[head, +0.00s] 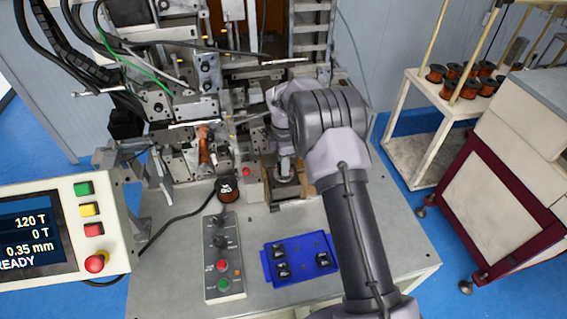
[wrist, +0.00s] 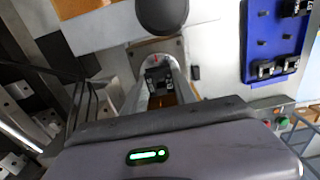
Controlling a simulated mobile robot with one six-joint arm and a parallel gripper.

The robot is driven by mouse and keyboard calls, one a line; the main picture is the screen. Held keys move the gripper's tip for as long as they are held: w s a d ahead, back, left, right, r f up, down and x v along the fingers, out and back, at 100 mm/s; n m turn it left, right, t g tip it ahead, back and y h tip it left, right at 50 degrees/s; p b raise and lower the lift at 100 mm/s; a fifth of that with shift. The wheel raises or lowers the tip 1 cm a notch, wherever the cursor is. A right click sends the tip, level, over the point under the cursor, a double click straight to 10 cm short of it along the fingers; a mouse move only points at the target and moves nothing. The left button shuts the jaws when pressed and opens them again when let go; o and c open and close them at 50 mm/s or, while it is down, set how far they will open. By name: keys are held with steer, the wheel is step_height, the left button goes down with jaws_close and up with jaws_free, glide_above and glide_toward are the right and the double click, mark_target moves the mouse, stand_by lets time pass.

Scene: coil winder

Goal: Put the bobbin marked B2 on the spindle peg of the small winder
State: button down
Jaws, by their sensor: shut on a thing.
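My gripper (wrist: 160,88) is shut on a small bobbin (wrist: 158,76) with a black top and copper colour showing below it. Its white marking is too small to read. In the head view my gripper (head: 285,172) points down at the back of the grey table, beside the machine. The arm hides part of that area. Another dark bobbin (head: 228,188) with a white mark stands to its left. A blue tray (head: 272,273) with several black-topped bobbins lies nearer the front; the tray also shows in the wrist view (wrist: 262,45). I cannot make out the spindle peg.
A control box (head: 224,262) with knobs and buttons lies left of the tray. A screen panel (head: 60,235) stands at far left. The winding machine (head: 185,95) fills the back. A rack (head: 430,135) with copper spools is at right. The table's right front (head: 400,255) is clear.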

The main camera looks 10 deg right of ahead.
steer(key=shift+f, duration=0.45)
steer(key=c, duration=0.9)
jaws_free()
steer(key=shift+r, duration=0.1)
step_height(320, 180, up, 17)
steer(key=p, duration=0.2)
steer(key=shift+r, duration=0.2)
